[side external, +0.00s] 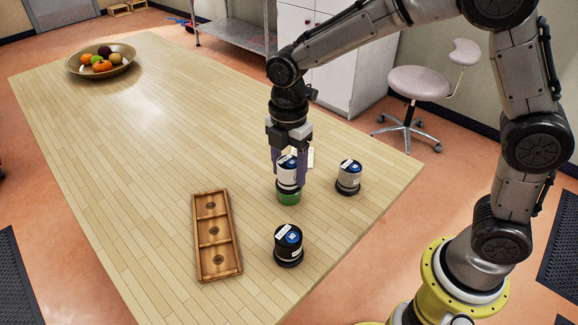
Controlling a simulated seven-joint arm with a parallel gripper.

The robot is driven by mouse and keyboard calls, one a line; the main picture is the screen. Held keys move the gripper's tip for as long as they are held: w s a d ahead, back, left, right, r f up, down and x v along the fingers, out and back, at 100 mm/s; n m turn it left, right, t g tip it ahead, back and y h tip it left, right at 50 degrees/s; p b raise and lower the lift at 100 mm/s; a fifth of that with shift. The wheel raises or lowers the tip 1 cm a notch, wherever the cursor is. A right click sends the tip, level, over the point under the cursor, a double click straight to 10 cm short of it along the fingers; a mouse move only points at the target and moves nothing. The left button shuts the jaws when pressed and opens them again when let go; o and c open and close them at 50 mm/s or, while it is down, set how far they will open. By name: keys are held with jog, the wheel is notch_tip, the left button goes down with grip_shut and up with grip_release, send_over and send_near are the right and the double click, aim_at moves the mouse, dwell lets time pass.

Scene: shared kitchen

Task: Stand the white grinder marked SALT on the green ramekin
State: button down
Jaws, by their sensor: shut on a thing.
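A white grinder (287,175) with a dark blue top is upright between the fingers of my gripper (290,172). My gripper points down and is shut on it. The green ramekin (288,197) is directly below the grinder on the table. The grinder's base is at the ramekin's top and hides most of its rim. I cannot tell whether the two touch. The marking on the held grinder is too small to read.
A grey grinder (348,178) stands close to the right, and a black grinder (288,246) stands in front. A wooden three-compartment tray (233,254) lies to the left on the table (150,150). A fruit bowl (74,65) is at the far left. The table's middle is clear.

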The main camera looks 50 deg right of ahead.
aim_at(289, 160)
jog(key=shift+f, duration=0.3)
jog(key=shift+c, duration=2.1)
grip_release()
jog(key=shift+f, duration=0.1)
jog(key=shift+r, duration=5.55)
jog(key=s+d+r+m+t, duration=0.3)
jog(key=s+d+r+m, duration=0.1)
jog(key=s+d+r, duration=0.5)
jog(key=s+d+f+m+t, duration=0.2)
jog(key=s+f+m, duration=0.6)
jog(key=s+m, duration=0.4)
jog(key=m, duration=0.3)
jog(key=shift+f+t, duration=0.3)
jog(key=shift+f, duration=0.1)
